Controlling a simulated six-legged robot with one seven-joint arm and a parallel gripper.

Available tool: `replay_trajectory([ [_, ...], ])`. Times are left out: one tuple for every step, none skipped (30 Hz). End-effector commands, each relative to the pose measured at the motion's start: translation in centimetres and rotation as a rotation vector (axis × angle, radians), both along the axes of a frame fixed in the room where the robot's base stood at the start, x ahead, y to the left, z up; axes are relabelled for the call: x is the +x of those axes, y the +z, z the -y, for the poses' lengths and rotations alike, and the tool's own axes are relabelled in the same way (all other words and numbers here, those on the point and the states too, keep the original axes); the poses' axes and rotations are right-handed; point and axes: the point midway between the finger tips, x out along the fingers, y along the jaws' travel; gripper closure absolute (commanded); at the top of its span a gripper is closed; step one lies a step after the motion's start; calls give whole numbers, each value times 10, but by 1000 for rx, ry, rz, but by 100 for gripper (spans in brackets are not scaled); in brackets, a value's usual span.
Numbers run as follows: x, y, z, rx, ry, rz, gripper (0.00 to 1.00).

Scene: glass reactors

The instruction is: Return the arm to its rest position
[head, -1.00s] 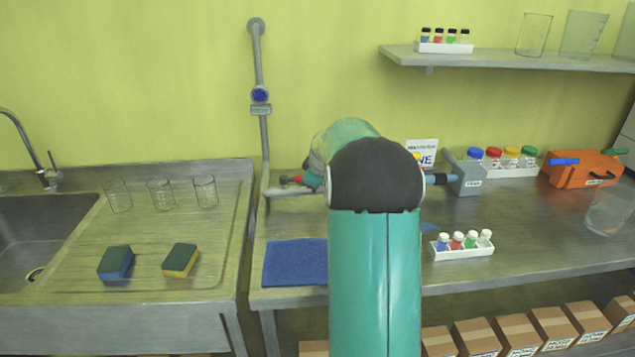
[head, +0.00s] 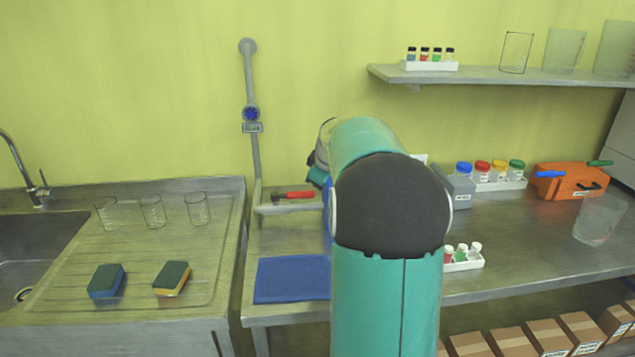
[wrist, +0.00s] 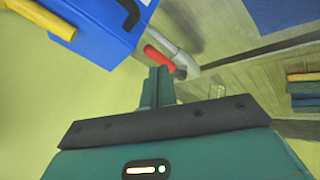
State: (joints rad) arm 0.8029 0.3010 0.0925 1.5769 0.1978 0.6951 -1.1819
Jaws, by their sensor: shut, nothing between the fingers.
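My teal arm (head: 385,295) with its black joint rises in the middle of the head view and bends back toward the bench. My gripper is hidden behind the arm there. In the wrist view my gripper (wrist: 157,86) shows its two fingers together, with nothing between them. The fingers are apart from the objects around them in the picture. A red-handled valve (wrist: 159,58) on a grey pipe appears just beyond the fingertips, and a blue box (wrist: 95,25) with a yellow handle is at upper left.
The bench holds a blue mat (head: 291,279), a vial rack (head: 463,262) partly behind my arm, a grey box (head: 460,190), jars (head: 490,172) and an orange box (head: 570,182). Glasses (head: 152,211) and sponges (head: 106,281) stand left by the sink. A shelf (head: 500,76) is above right.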

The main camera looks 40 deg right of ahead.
Motion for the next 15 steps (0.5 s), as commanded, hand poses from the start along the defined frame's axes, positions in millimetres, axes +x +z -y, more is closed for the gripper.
replay_trajectory([
  [-1, 0, 0, -1, 0, 0, 100],
  [-1, 0, 0, -1, 0, 0, 100],
  [-1, 0, 0, -1, 0, 0, 100],
  [-1, 0, 0, -1, 0, 0, 100],
  [-1, 0, 0, -1, 0, 0, 100],
  [-1, 0, 0, -1, 0, 0, 100],
  [-1, 0, 0, -1, 0, 0, 100],
  [-1, 0, 0, -1, 0, 0, 100],
  [-1, 1, -1, 0, 0, 0, 100],
  [-1, 1, -3, 0, 0, 1, 100],
  [-1, 3, -7, 3, 1, 1, 100],
  [0, 5, -15, 8, 0, 1, 100],
  [0, 8, -24, 12, 0, 3, 100],
  [0, 12, -36, 18, 0, 3, 100],
  [-1, 17, -53, 29, -3, 5, 100],
])
